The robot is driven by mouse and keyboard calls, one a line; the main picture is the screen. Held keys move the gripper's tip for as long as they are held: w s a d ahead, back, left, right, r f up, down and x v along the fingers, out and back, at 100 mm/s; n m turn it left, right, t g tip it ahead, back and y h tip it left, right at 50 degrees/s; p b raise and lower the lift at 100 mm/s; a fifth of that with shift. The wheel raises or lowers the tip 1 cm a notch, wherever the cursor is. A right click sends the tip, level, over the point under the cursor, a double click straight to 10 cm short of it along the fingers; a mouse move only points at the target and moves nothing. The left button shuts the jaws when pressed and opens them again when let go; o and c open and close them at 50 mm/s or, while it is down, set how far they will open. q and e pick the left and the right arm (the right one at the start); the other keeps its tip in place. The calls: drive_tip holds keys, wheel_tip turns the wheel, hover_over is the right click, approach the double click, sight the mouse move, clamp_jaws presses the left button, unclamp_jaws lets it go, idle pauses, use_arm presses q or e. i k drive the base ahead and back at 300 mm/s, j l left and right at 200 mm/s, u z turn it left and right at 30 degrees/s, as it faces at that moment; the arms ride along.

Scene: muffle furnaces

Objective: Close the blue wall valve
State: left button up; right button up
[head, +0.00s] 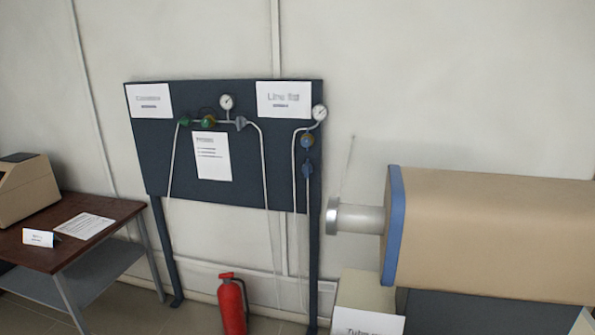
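A small blue valve knob (307,169) sits on the right part of a dark blue wall panel (230,175), on thin pipes below a round gauge (319,112). Green valves (208,121) and another gauge (227,102) are on the panel's upper left. The blue knob is too small to tell whether it is open or closed. Neither of my grippers is in view.
A beige tube furnace (490,230) with a blue end ring stands at the right. A red fire extinguisher (231,303) stands on the floor below the panel. A dark wooden table (90,240) is at the left. Floor shows between table and extinguisher.

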sight(307, 169)
drive_tip(key=i+j, duration=0.15)
drive_tip(key=j, duration=0.25)
drive_tip(key=i+j+z, duration=0.1)
drive_tip(key=j, duration=0.3)
drive_tip(key=i+j, duration=0.2)
drive_tip(key=j, duration=0.2)
drive_tip(key=i+j+z, duration=0.1)
drive_tip(key=j, duration=0.3)
drive_tip(key=i+j, duration=0.2)
drive_tip(key=j, duration=0.2)
drive_tip(key=z, duration=0.05)
